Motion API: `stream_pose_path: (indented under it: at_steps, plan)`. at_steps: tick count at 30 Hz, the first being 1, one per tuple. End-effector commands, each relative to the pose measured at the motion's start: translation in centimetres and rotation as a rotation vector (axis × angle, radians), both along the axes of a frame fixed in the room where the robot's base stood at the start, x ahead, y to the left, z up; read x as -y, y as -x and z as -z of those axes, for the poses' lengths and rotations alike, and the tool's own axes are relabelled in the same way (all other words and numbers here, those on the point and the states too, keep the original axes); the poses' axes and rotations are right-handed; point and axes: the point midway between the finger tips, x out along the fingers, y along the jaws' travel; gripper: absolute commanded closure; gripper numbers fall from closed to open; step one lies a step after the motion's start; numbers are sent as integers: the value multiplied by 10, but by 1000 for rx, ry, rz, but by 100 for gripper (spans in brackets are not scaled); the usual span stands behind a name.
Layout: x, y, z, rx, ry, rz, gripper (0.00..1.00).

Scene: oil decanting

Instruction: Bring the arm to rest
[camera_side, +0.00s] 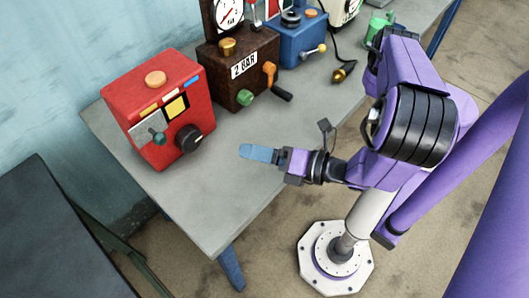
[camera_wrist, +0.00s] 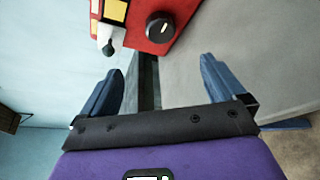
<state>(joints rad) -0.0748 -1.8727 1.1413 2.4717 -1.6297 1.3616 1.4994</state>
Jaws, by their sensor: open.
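My gripper (camera_side: 246,153) has blue fingers and hangs over the grey table (camera_side: 215,215), near its front edge, to the right of the red box. In the wrist view my gripper (camera_wrist: 160,88) is open, with its two blue fingers wide apart and nothing between them. My purple arm stretches in from the right in the side view.
A red box (camera_side: 150,98) with a black knob stands at the table's left end; it also shows in the wrist view (camera_wrist: 183,20). Behind it are a brown box (camera_side: 222,80) marked "2 BAR" and a blue box (camera_side: 296,43). A dark surface (camera_side: 50,240) lies lower left.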

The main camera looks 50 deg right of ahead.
Motion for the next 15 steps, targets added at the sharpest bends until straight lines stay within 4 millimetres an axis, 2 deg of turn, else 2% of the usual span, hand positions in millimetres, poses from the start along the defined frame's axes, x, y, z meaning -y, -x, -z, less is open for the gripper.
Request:
stream_pose_path:
  at_steps: [15]
  plan:
    - [6,0,-5,2,-4,35,4]
